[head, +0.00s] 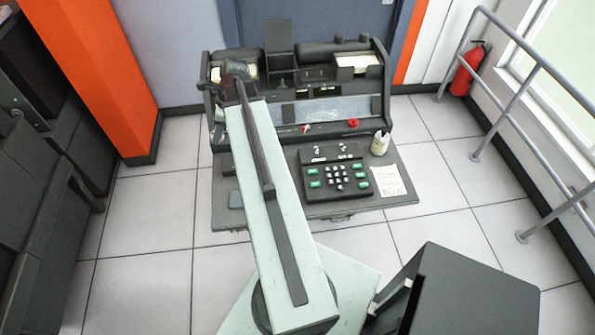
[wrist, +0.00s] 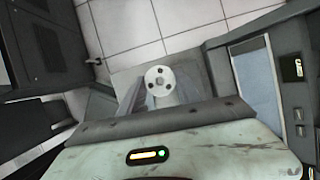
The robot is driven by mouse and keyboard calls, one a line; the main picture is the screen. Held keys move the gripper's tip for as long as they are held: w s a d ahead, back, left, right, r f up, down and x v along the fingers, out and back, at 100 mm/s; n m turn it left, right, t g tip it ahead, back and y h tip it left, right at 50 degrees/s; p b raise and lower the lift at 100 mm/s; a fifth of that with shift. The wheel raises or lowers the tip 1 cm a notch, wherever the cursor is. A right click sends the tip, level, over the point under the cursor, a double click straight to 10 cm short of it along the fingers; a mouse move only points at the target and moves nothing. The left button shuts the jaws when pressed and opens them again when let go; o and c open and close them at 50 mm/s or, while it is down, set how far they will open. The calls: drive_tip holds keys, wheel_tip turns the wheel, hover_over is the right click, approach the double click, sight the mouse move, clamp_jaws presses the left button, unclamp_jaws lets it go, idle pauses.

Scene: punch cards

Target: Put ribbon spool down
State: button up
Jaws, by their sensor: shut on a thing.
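The ribbon spool (wrist: 160,81) shows in the wrist view as a pale round disc with a dark hub and small holes. My gripper (wrist: 160,92) is shut on it, with a grey finger on each side. A grey surface shows behind the spool, with floor tiles beyond; I cannot tell if the spool touches that surface. In the head view my arm reaches over the left part of the card punch machine (head: 330,111). The spool and fingertips cannot be made out there, hidden by my arm.
The machine's desk (head: 290,190) holds a keypad (head: 337,177), a paper sheet (head: 388,181) and a pale cup (head: 380,142). Dark cabinets (head: 40,190) stand at left. A railing (head: 505,105) and fire extinguisher (head: 467,68) are at right. Tiled floor lies open around the desk.

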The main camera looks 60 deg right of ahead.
drive_tip(key=shift+a+r, duration=0.1)
drive_tip(key=shift+r, duration=0.05)
drive_tip(key=shift+w, duration=0.15)
drive_tip(key=s+d+f+m+h+b, duration=0.1)
drive_tip(key=s+d+f+m+b, duration=0.3)
drive_tip(key=s+d+f+b, duration=1.25)
drive_tip(key=f+b, duration=0.2)
drive_tip(key=s+a+f+b, duration=0.1)
drive_tip(key=f+b, duration=0.5)
drive_tip(key=shift+s+a+f, duration=0.25)
drive_tip(key=shift+a, duration=0.15)
drive_tip(key=shift+r, duration=0.25)
drive_tip(key=shift+f, duration=0.2)
drive_tip(key=o, duration=1.3)
